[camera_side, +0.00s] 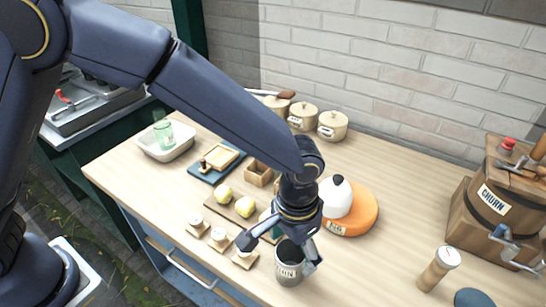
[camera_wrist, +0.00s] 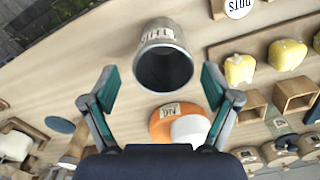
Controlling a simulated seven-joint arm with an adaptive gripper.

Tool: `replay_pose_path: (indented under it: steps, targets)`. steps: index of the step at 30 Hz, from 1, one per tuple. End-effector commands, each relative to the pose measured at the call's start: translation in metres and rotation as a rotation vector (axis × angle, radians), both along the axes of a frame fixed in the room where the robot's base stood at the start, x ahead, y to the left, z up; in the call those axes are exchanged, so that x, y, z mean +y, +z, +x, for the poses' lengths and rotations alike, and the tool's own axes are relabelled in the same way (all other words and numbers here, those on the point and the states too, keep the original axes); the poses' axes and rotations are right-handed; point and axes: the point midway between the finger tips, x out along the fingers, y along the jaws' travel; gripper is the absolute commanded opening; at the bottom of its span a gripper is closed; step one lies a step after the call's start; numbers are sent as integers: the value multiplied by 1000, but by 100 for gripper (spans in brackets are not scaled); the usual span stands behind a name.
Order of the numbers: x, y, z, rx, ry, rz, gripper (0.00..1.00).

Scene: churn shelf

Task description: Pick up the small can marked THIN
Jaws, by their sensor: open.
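The small grey metal can marked THIN (camera_side: 289,268) stands upright near the front edge of the wooden table. In the wrist view the can (camera_wrist: 163,42) shows its open, dark mouth and a paper label on its side. My gripper (camera_side: 278,252) is open, pointing down just above and around the can's top in the side view. In the wrist view my gripper (camera_wrist: 158,86) has its two fingers spread wide, with the can centred just beyond the fingertips. No contact between fingers and can is visible.
An orange round block (camera_side: 358,212) with a white lidded pot (camera_side: 336,197) stands close behind the can. Yellow lumps (camera_side: 245,207) on a board and several small labelled stands (camera_side: 219,239) lie to the left. A wooden churn (camera_side: 497,205) and a cork-sided jar (camera_side: 438,269) stand right.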

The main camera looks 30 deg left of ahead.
Motion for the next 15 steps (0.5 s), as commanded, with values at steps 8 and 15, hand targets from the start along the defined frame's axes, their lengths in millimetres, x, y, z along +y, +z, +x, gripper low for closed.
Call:
replay_pose_path:
  steps: [8,15]
  targets:
    - [4,-39,1,3,1,3,87]
    - [3,-53,1,0,1,1,87]
